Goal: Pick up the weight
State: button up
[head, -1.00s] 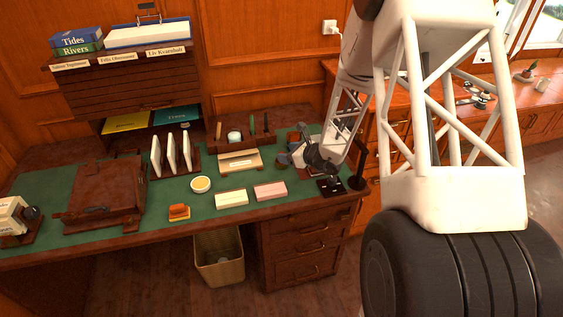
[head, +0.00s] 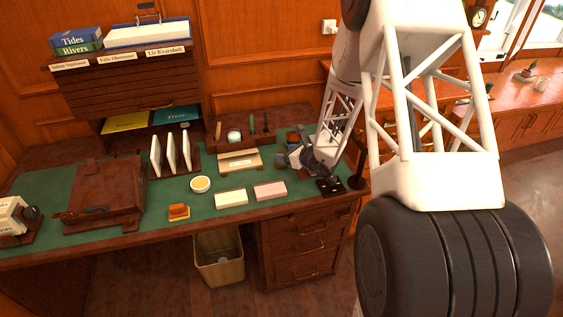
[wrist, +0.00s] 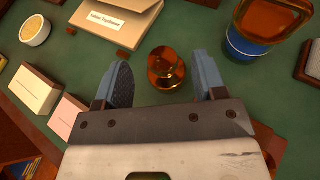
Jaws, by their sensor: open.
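The weight, a shiny brass-coloured knob-like piece (wrist: 166,68), stands on the green desk top in the wrist view. My gripper (wrist: 161,62) is open, with one blue-grey finger on each side of the weight in the picture. Green surface shows between the weight and both fingers, and I see no contact. The height of the fingertips over the desk is hard to judge. In the head view my gripper (head: 294,158) is low over the right part of the desk, and the weight cannot be made out there.
A cream labelled holder (wrist: 115,22) is behind. A pink block (wrist: 68,115) and a cream block (wrist: 36,90) lie left, with a yellow-filled dish (wrist: 35,30). A wooden organiser (head: 240,140) stands behind.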

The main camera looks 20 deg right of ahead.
aim_at(281, 152)
jog(key=shift+w, duration=0.1)
dwell(0.3)
jog(key=shift+x, duration=2.6)
grip_shut()
